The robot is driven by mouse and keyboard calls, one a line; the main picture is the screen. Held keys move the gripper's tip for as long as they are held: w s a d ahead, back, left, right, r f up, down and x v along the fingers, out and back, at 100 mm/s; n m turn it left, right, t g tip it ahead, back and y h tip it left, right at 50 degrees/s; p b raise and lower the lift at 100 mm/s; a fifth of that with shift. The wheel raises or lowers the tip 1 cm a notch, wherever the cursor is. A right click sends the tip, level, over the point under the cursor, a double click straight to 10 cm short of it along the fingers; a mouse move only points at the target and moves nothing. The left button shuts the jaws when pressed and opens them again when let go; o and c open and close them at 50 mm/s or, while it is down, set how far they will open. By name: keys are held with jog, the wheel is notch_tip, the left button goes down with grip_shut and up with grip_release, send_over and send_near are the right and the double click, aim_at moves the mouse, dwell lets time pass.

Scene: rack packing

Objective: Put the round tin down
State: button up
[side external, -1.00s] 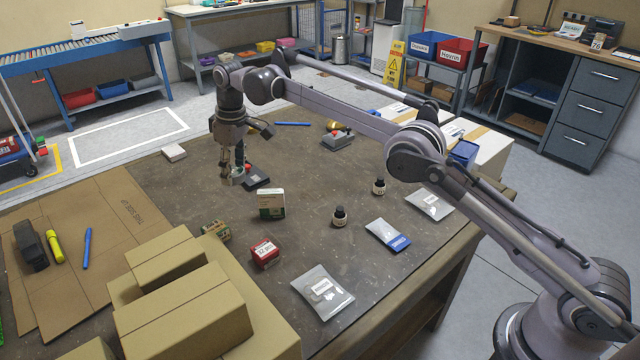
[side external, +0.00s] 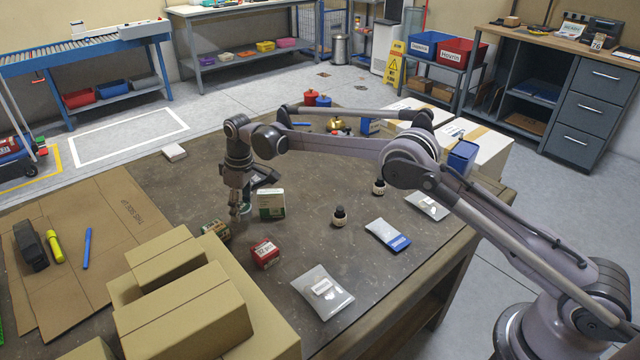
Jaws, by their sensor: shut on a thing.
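My gripper (side external: 237,212) points down over the dark tabletop, left of the white and green box (side external: 271,204). It is shut on a small round tin, which is mostly hidden by the fingers and hard to make out. The fingertips are low, close to the table. I cannot tell whether the tin touches the surface. A small green and brown pack (side external: 215,230) lies just in front and to the left of the fingers.
A red box (side external: 265,254) stands in front, and brown cartons (side external: 180,310) are at the front left. A dark item (side external: 265,178) lies behind the gripper. The tabletop (side external: 180,195) left of it is clear.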

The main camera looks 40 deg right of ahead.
aim_at(243, 207)
jog(key=shift+f, duration=1.7)
jog(key=o, duration=1.2)
jog(key=shift+f, duration=0.15)
